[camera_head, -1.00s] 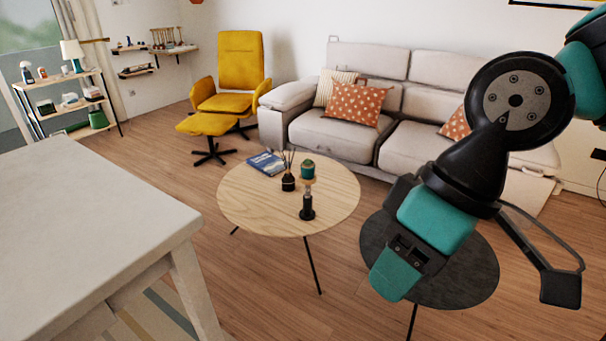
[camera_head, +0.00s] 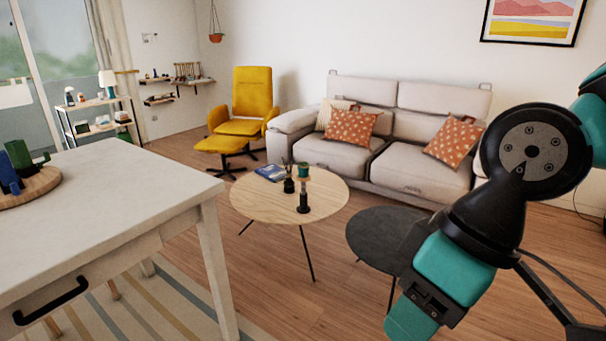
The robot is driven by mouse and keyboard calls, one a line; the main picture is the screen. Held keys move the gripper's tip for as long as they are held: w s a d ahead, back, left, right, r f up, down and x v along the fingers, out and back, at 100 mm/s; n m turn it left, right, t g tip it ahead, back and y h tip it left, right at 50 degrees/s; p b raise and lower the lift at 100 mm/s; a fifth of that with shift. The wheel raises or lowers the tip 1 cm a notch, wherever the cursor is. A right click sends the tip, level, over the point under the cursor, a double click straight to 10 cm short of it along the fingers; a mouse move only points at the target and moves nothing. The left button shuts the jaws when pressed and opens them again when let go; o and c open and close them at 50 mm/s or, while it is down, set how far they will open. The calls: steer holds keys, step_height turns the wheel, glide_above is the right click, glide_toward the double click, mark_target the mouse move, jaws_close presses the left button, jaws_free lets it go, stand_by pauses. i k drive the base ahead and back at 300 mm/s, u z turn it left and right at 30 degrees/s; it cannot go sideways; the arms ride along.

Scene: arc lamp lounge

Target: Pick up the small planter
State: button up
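No thing is plainly the small planter. A small dark green pot-like thing (camera_head: 303,170) sits on top of a short dark stand (camera_head: 303,200) on the round wooden coffee table (camera_head: 265,212). A terracotta hanging pot (camera_head: 216,38) hangs near the back wall. My gripper (camera_head: 412,316) is at the lower right, pointing down and left, in front of the dark round table. It is well apart from both pots. Its fingertips run toward the bottom edge, so its opening does not show clearly.
A white table (camera_head: 125,185) fills the left, with a wooden tray (camera_head: 38,188) holding green and blue things. A dark round table (camera_head: 375,235) stands beside the coffee table. Behind are a sofa (camera_head: 330,153) and yellow armchair (camera_head: 253,92). Wooden floor lies open between.

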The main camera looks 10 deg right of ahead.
mark_target(303, 168)
steer(key=u, duration=0.2)
steer(key=i, duration=1.25)
steer(key=u, duration=0.35)
steer(key=i, duration=0.7)
steer(key=z, duration=0.65)
steer(key=i, duration=1.4)
steer(key=z, duration=0.2)
